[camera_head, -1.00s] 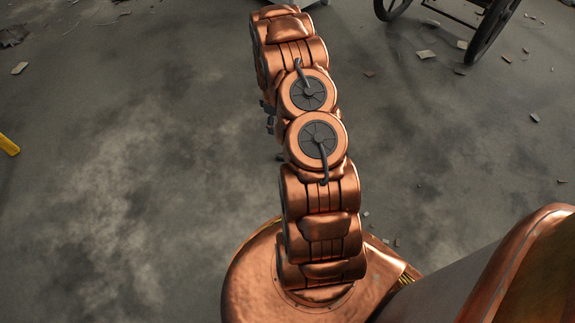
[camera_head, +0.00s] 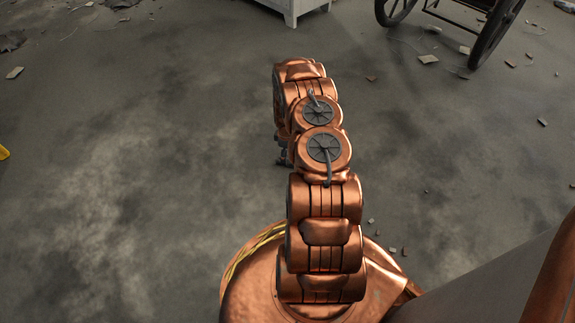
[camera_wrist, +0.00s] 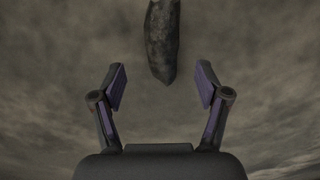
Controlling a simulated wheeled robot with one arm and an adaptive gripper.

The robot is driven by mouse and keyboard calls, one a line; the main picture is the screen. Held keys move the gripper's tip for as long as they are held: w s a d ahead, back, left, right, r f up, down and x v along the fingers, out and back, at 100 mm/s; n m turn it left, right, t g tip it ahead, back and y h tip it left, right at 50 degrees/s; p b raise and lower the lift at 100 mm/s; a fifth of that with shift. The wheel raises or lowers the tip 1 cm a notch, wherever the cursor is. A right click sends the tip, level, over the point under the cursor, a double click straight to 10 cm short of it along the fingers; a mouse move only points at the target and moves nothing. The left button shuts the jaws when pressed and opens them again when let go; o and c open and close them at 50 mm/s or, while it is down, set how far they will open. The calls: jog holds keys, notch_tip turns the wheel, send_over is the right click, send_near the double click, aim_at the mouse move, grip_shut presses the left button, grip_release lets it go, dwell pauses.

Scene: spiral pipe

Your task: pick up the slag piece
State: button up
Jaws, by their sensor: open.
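The slag piece (camera_wrist: 162,42) appears in the wrist view as a dark grey, rough, elongated lump with a rounded lower tip. Its upper end is cut off by the top of the picture. My gripper (camera_wrist: 160,86) is open and empty, with its two fingers spread wide. The slag piece lies beyond the fingertips, roughly centred between them, and I see no contact. In the head view my copper arm stretches forward over the floor. There the gripper is mostly hidden behind the arm, and I cannot make out the slag piece.
The grey concrete floor (camera_head: 130,190) is largely clear left of my arm. A pale cabinet (camera_head: 292,10) stands at the top. A cart wheel (camera_head: 497,35) is at the top right, with scattered debris (camera_head: 429,59) nearby. A yellow object (camera_head: 3,153) shows at the left edge.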

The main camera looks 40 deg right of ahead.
jog(key=f, duration=0.1)
jog(key=f+b, duration=0.1)
jog(key=f, duration=0.1)
jog(key=f+b, duration=0.1)
jog(key=shift+s+f, duration=0.35)
jog(key=shift+r, duration=0.1)
jog(key=c, duration=1.3)
jog(key=shift+o, duration=0.2)
jog(key=shift+r, duration=0.1)
